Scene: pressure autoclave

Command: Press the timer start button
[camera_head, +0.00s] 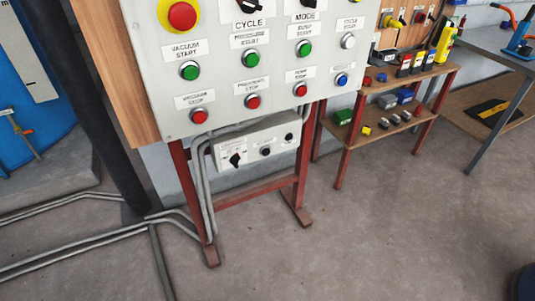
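A light grey control panel (215,112) stands upright on a red frame. It carries green buttons (190,71) in an upper row and red buttons (200,116) below, with labels such as vacuum start and vacuum stop. A white button (348,41) and a blue button (342,79) sit at its right side; their labels are too small to read surely. A smaller grey box (258,141) hangs below, with a black rotary knob (235,160) and two small dark round controls (266,152). I cannot read a timer label anywhere. Neither gripper is in view.
A red and yellow emergency button (182,16) is at the panel's top left, cut by the frame. Grey conduits (95,238) run along the floor. A blue tank (30,120) stands left. A shelf (365,110) with small parts stands right. The front floor is clear.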

